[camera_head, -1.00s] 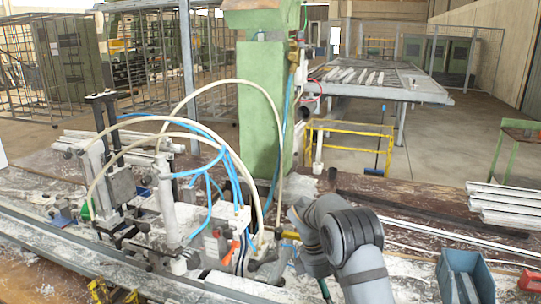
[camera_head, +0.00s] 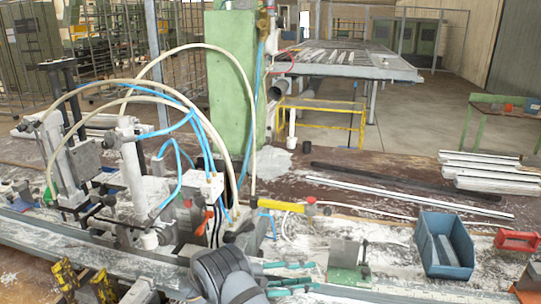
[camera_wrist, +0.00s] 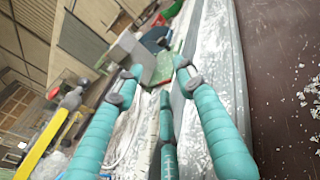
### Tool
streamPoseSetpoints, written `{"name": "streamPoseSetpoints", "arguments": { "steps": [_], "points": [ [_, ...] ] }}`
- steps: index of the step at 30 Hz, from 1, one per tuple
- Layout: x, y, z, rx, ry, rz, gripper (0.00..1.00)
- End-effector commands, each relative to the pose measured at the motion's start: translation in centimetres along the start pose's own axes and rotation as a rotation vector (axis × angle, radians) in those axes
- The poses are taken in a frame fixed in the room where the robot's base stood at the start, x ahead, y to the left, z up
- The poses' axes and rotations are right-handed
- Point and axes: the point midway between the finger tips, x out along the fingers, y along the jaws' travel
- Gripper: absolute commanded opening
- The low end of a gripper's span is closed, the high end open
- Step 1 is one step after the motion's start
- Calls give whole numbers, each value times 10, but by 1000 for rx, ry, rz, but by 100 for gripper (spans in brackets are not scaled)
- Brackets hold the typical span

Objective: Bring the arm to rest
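My gripper (camera_head: 290,276) is low at the bottom middle of the head view, over the front edge of the bench (camera_head: 400,290). Its teal-wrapped fingers point right, toward a small green-based metal block with an upright lever (camera_head: 349,268). In the wrist view my gripper (camera_wrist: 157,70) has its two outer fingers spread apart, with a thinner teal part between them. I see nothing held. My grey arm comes in from the bottom edge. The clamp fixture (camera_head: 130,165), with pale hoses and blue tubes, stands just left of my arm.
A blue bin (camera_head: 427,262) and a red bin (camera_head: 517,241) sit to the right. A long white profile (camera_head: 410,195) and stacked profiles (camera_head: 490,172) lie behind. A yellow-handled tool (camera_head: 283,206) lies behind my gripper. The green column (camera_head: 231,100) rises beyond the bench.

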Motion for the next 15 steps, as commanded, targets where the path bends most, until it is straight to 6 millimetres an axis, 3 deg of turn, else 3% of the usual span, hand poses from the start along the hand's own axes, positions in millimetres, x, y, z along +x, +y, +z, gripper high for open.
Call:
{"name": "streamPoseSetpoints", "arguments": {
  "steps": [1, 6, 15],
  "points": [
    [21, -2, 8, 1, 3, -24, 38],
    [50, -3, 7, 1, 6, -21, 38],
    [74, -2, 4, 3, 8, -18, 38]
  ]
}}
